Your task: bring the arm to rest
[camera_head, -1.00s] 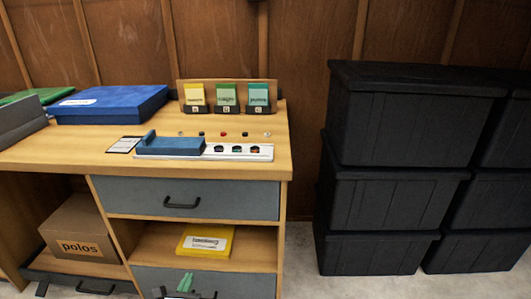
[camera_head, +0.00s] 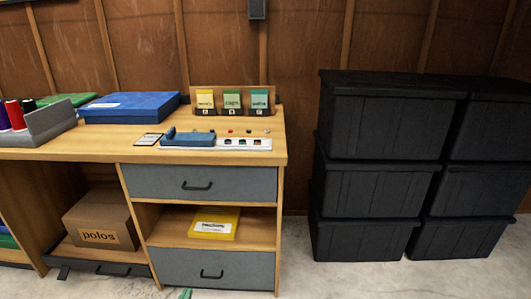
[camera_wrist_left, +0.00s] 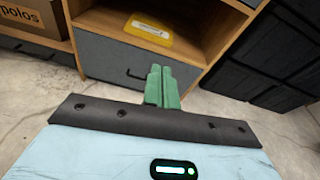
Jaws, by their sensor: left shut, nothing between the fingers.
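My left gripper (camera_wrist_left: 161,86) shows its green fingers together, shut and empty, in the left wrist view. In the head view only the tips of the left gripper (camera_head: 185,294) show at the bottom edge, in front of the desk's lower drawer (camera_head: 207,268) and apart from it. The rest of my left arm is out of the head view. My right gripper is in neither view.
The wooden desk (camera_head: 100,154) carries a blue box (camera_head: 130,107), a card rack and a blue-and-white tray. A yellow box (camera_head: 214,224) and a "polos" carton (camera_head: 98,219) sit below. Black bins (camera_head: 385,120) are stacked at right. Concrete floor between is clear.

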